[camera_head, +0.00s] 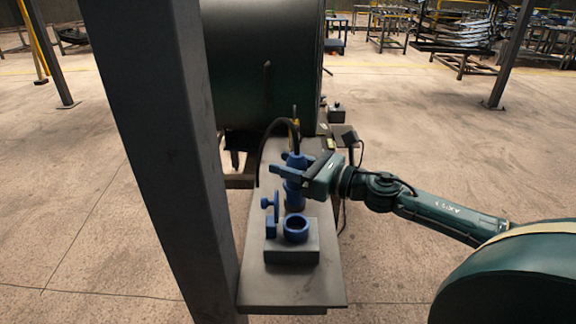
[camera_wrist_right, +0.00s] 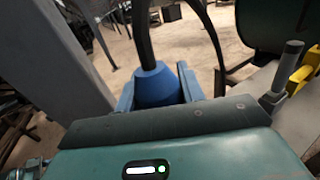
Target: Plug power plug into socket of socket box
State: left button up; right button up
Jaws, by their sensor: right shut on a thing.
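The blue power plug (camera_head: 294,196) is upright, with a black cable (camera_head: 271,134) arching from its top. My right gripper (camera_head: 291,173) is shut on the plug; its blue fingers lie on either side of it. In the wrist view the plug (camera_wrist_right: 156,86) sits between the fingers, its lower end hidden by the gripper body. The grey socket box (camera_head: 280,256) stands on the near part of the bench, with a round, open blue socket (camera_head: 296,229) on top. The plug shows just behind and above the socket, apart from it; its exact height is unclear. My left gripper is not in view.
A blue upright part with a knob (camera_head: 272,212) stands at the box's left side. The narrow bench (camera_head: 290,292) is bare at its near end. A thick grey post (camera_head: 160,150) rises left of the bench. A large dark drum (camera_head: 260,65) stands behind.

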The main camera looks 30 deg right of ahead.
aim_at(289, 190)
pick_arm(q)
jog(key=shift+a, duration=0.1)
pick_arm(e)
jog(key=shift+s, duration=0.1)
jog(key=shift+f+b, duration=0.2)
jog(key=shift+b, duration=0.15)
notch_tip(289, 190, down, 2)
jog(key=shift+f+b, duration=0.25)
jog(key=shift+b, duration=0.85)
notch_tip(289, 190, down, 2)
jog(key=shift+f+b, duration=0.2)
jog(key=shift+b, duration=0.95)
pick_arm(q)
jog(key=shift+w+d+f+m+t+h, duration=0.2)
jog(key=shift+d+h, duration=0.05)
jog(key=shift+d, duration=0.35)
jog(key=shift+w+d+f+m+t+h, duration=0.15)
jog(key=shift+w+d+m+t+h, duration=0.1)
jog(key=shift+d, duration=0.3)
pick_arm(e)
jog(key=shift+f, duration=0.2)
pick_arm(q)
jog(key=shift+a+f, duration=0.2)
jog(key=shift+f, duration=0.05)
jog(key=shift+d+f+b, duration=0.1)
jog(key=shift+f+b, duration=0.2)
jog(key=shift+b, duration=0.3)
pick_arm(e)
jog(key=shift+f, duration=0.3)
